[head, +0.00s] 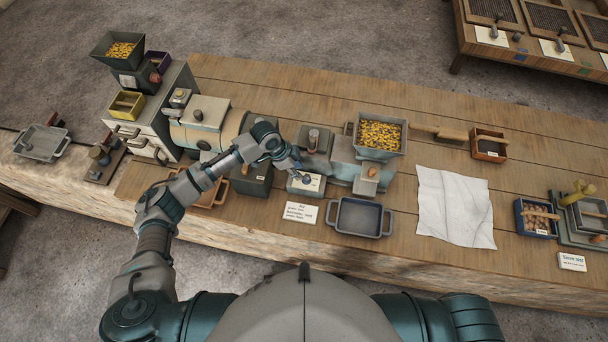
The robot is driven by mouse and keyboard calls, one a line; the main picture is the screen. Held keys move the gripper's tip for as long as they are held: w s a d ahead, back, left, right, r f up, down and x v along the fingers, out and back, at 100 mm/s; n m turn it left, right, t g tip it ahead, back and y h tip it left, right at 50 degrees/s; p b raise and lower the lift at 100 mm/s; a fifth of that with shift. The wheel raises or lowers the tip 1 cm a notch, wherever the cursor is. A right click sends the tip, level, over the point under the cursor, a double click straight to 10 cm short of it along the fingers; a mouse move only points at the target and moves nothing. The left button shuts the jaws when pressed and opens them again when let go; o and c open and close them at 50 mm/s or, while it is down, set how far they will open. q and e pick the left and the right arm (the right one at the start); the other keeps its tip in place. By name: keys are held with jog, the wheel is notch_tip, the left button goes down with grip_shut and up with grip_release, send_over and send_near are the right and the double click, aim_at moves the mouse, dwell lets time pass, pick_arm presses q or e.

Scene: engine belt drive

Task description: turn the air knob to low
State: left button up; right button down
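The air knob (307,180) is a small dark knob on a pale plate (316,187) at the front of the machine, in the middle of the head view. My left gripper (296,166) is right above and behind the knob, its tips pointing down at it. I cannot tell whether they touch the knob or whether the fingers are open. The knob's pointing direction is too small to read. A white card (300,213) with small text lies on the bench in front of the plate. My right gripper is out of view.
A hopper of yellow pellets (380,135) stands right of the knob, and a grey tray (360,217) lies in front of it. A cylindrical drum (207,123) is to the left. A white cloth (454,207) lies right. Bare bench lies between cloth and dark blue box (535,217).

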aim_at(305, 177)
pick_arm(q)
jog(key=x, duration=0.4)
jog(key=shift+s+d+f, duration=0.1)
jog(key=shift+s+d, duration=0.05)
jog(key=shift+d, duration=0.1)
jog(key=shift+d+f, duration=0.55)
jog(key=shift+d, duration=0.05)
jog(key=shift+a, duration=0.45)
grip_shut()
